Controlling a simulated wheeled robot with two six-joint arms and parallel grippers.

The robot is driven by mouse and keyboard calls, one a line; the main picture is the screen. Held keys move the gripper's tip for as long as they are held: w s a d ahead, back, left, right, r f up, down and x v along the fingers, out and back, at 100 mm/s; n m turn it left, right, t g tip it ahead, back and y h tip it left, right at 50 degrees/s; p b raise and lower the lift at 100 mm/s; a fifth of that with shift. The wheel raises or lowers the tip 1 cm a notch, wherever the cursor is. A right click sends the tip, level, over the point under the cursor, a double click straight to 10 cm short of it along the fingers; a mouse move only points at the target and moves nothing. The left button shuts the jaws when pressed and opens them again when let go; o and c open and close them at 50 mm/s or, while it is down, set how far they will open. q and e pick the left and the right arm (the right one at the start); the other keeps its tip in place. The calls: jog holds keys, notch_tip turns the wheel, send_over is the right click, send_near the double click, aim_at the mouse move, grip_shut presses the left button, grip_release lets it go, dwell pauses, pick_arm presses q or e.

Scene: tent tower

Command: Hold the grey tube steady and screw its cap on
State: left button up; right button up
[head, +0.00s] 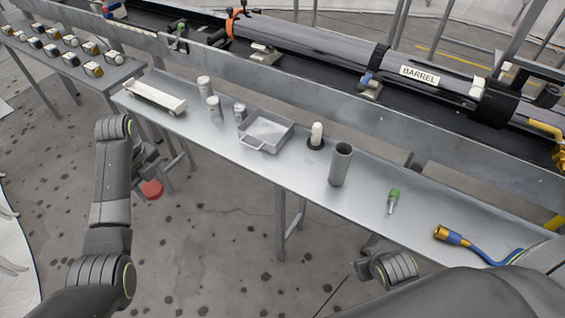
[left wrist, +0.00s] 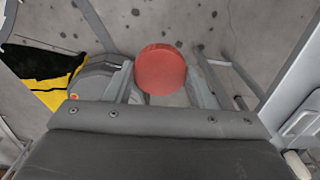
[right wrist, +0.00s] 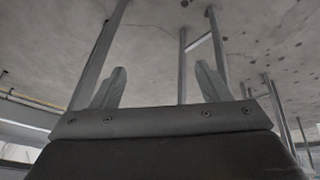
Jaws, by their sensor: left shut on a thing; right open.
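The grey tube (head: 341,165) stands upright on the metal side table, its open end up. My left gripper (head: 150,183) is off the table's front edge at the left, over the floor. It is shut on a round red cap (head: 152,190), which shows between the fingers in the left wrist view (left wrist: 161,70). Cap and tube are far apart. My right gripper (right wrist: 164,82) is open and empty, with its fingers spread and table legs and floor beyond. In the head view the right arm's wrist is low at the table's front edge, and its fingers are mostly hidden.
The side table (head: 290,185) also holds a metal tray (head: 266,134), a white cylinder on a dark base (head: 316,136), several small cans, a green-topped bottle (head: 393,200) and a blue hose with a brass end (head: 455,237). The long barrel (head: 330,48) lies behind on a rail.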

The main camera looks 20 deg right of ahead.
pick_arm(q)
jog(key=shift+f+b, duration=0.4)
jog(key=shift+f, duration=0.15)
pick_arm(e)
notch_tip(320, 180, up, 9)
jog(key=t, duration=0.9)
send_near(347, 162)
jog(key=shift+w+d+f+y, duration=0.15)
jog(key=shift+w+f+y, duration=0.1)
jog(key=shift+w, duration=0.3)
jog(key=shift+w+d+f+y, duration=0.15)
jog(key=shift+w+f, duration=0.05)
jog(key=shift+w, duration=0.3)
jog(key=shift+x, duration=3.4)
jog(key=shift+w, duration=0.1)
jog(key=x, duration=0.5)
jog(key=shift+a, duration=0.1)
jog(key=shift+r, duration=0.1)
